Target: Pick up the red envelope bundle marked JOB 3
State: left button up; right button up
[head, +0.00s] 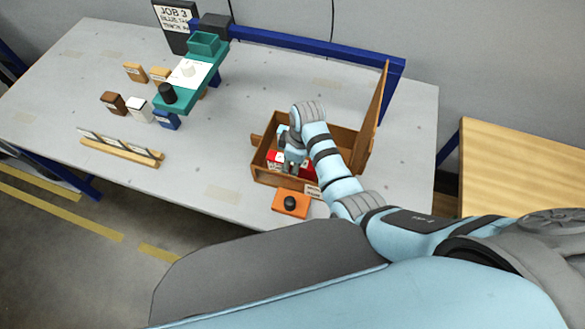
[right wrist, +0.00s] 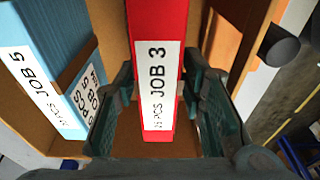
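The red envelope bundle (right wrist: 161,35) has a white label reading JOB 3. It stands in a compartment of the open wooden box (head: 262,172), and a bit of its red shows in the head view (head: 276,158). My right gripper (right wrist: 160,88) is over the box with one finger on each side of the bundle. Its fingertips lie against both sides with no clear gap, so it looks shut on the bundle. The bundle's lower part is hidden. My left gripper is not in view.
A light blue bundle marked JOB 5 (right wrist: 40,75) is left of the red one. The box lid (head: 374,112) stands open at the right. An orange block with a black knob (head: 284,206) sits in front. Several small boxes and a green plotter (head: 195,72) are farther left.

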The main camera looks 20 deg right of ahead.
jog(key=f, duration=0.3)
jog(key=shift+w+a+f+b, duration=0.15)
jog(key=shift+w+a+b, duration=0.1)
jog(key=shift+b, duration=0.15)
jog(key=shift+c, duration=0.6)
grip_shut()
